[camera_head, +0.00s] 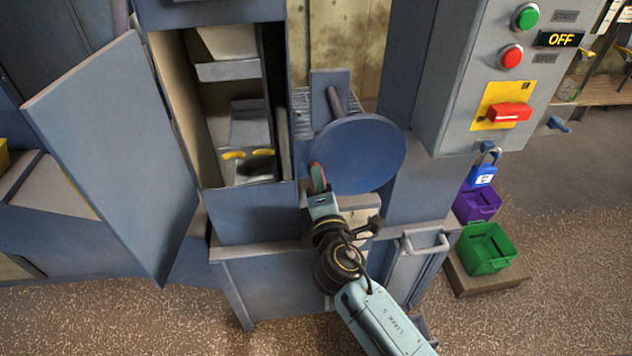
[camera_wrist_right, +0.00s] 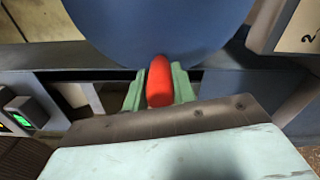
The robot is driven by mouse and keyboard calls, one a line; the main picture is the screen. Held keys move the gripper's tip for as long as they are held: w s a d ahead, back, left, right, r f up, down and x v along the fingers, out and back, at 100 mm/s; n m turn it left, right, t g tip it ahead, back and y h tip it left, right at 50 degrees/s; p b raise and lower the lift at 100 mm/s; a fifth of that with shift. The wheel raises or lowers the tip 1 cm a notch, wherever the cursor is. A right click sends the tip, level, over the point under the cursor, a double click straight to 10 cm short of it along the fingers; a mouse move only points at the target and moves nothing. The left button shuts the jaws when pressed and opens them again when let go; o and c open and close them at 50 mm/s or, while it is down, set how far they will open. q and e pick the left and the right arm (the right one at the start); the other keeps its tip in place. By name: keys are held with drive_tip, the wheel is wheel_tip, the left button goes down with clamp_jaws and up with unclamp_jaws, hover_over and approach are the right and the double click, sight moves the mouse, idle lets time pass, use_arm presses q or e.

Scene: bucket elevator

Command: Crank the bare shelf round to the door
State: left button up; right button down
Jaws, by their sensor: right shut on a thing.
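The crank is a round blue disc (camera_head: 358,153) on a shaft, with a red handle (camera_head: 318,177) at its lower left edge. My right gripper (camera_head: 321,192) is shut on the red handle, which also shows between the green fingers in the right wrist view (camera_wrist_right: 160,82). The door (camera_head: 115,155) stands swung open to the left. In the opening behind it, a grey shelf or bucket (camera_head: 250,125) shows, with two yellow pieces (camera_head: 248,154) and a dark thing below it. I cannot tell whether a bare shelf is at the opening. My left gripper is not in view.
On the right, a grey control box (camera_head: 475,80) has a green button, a red button, an OFF sign and a red switch (camera_head: 509,112) on a yellow plate. A blue padlock (camera_head: 483,172) hangs below it. Purple (camera_head: 477,204) and green (camera_head: 486,248) bins stand near the floor.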

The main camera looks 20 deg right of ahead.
drive_tip(key=shift+f, duration=0.1)
drive_tip(key=c, duration=1.1)
unclamp_jaws()
drive_tip(key=shift+c, duration=0.2)
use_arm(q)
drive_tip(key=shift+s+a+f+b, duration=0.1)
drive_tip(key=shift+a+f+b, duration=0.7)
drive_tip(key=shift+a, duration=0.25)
use_arm(e)
drive_tip(key=s+a, duration=0.1)
drive_tip(key=s, duration=1.2)
drive_tip(key=shift+s+a, duration=0.15)
drive_tip(key=shift+a, duration=0.15)
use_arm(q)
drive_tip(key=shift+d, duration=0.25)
